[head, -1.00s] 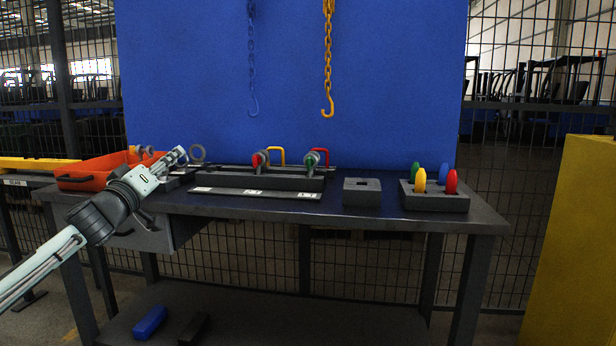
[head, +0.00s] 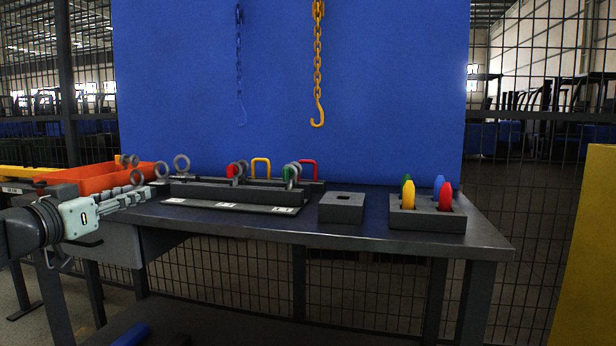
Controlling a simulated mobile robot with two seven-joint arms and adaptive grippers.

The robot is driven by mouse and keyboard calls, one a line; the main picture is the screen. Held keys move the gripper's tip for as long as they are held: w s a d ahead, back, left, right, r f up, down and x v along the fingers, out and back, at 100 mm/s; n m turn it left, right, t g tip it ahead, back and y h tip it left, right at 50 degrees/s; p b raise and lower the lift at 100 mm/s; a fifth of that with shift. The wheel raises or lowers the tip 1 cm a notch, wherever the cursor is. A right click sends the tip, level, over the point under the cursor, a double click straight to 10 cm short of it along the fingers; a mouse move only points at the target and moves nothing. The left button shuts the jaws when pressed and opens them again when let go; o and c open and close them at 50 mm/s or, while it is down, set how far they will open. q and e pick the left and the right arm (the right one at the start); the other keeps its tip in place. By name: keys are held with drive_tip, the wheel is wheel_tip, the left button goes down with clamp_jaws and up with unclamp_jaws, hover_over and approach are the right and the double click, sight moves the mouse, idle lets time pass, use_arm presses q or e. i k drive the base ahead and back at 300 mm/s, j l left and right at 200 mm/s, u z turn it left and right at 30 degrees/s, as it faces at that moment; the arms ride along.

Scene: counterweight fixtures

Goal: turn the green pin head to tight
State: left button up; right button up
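The green pin head (head: 287,174) sits at the right part of the dark fixture (head: 240,192) on the bench, partly hidden by grey rings (head: 295,172). A red pin head (head: 232,171) sits to its left on the same fixture. My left gripper (head: 150,192) comes in from the left, well short of the green pin head, and touches neither pin head. Its fingers point right and look close together, but I cannot tell whether they are open or shut. I see nothing held in them. My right gripper is not in view.
A labelled strip (head: 230,206) lies before the fixture. Yellow (head: 261,166) and red (head: 310,167) handles stand behind it. A grey block (head: 341,208) and a holder (head: 428,220) with coloured pieces are to the right. An orange tray (head: 95,180) is left. Chains hang above.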

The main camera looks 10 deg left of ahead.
sight(287, 173)
drive_tip(key=i+l, duration=0.2)
drive_tip(key=l, duration=0.2)
drive_tip(key=i+l, duration=0.45)
drive_tip(key=l, duration=0.3)
